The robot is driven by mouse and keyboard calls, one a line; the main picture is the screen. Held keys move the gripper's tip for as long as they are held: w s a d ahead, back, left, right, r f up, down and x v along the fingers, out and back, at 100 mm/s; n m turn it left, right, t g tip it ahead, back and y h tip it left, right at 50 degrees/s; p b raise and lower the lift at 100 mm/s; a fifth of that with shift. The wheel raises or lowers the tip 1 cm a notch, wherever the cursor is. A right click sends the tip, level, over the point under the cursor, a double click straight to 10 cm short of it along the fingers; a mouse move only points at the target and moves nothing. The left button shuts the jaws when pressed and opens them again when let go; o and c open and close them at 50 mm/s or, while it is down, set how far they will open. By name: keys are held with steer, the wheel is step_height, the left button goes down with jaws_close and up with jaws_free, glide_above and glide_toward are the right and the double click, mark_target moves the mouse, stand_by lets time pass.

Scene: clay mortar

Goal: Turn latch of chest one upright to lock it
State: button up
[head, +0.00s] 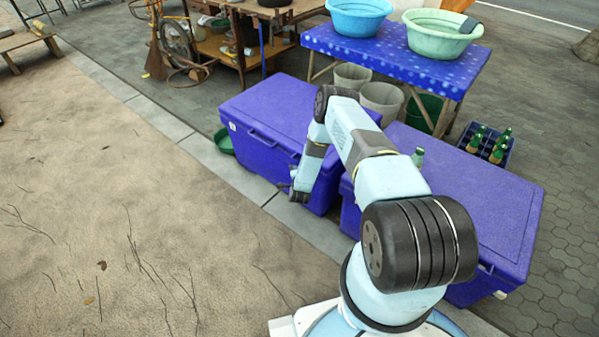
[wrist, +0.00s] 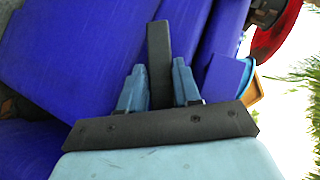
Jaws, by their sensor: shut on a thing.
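A blue chest (head: 270,118) with a closed lid stands left of a second blue chest (head: 470,200); no number shows on either. My arm reaches down to the front of the left chest, and my gripper (head: 297,194) is low at that front side. In the wrist view, a dark, flat latch bar (wrist: 158,38) lies between the two blue-grey fingers of my gripper (wrist: 159,72), which is shut on it. Blue chest panels (wrist: 75,55) fill the left behind it. The wrist view is tilted, so I cannot tell whether the latch is upright. The head view hides the latch.
A table with a blue cloth (head: 395,55) stands behind the chests, carrying a blue basin (head: 357,18) and a green basin (head: 440,36). A bottle crate (head: 487,150) stands at the right. A green dish (head: 224,141) lies left of the left chest.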

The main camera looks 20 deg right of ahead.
steer(key=shift+w+a+r+n+g+h, duration=0.1)
steer(key=shift+w+a+n+g+h, duration=0.1)
steer(key=shift+n+g+h, duration=0.9)
steer(key=shift+w+a+r+n+g+h, duration=0.15)
steer(key=shift+n+g, duration=0.55)
steer(key=shift+g, duration=0.85)
steer(key=shift+w+a+r+n+g+h, duration=0.1)
steer(key=shift+a+n+g+h, duration=0.1)
steer(key=shift+n+g+h, duration=0.9)
steer(key=shift+w+g+y, duration=0.1)
steer(key=shift+g+y, duration=0.25)
steer(key=shift+g, duration=0.1)
steer(key=o, duration=0.8)
steer(key=shift+o, duration=0.8)
steer(key=shift+d, duration=0.1)
steer(key=v, duration=1.3)
steer(key=shift+s+a, duration=0.25)
steer(key=shift+a, duration=0.05)
steer(key=shift+r, duration=0.1)
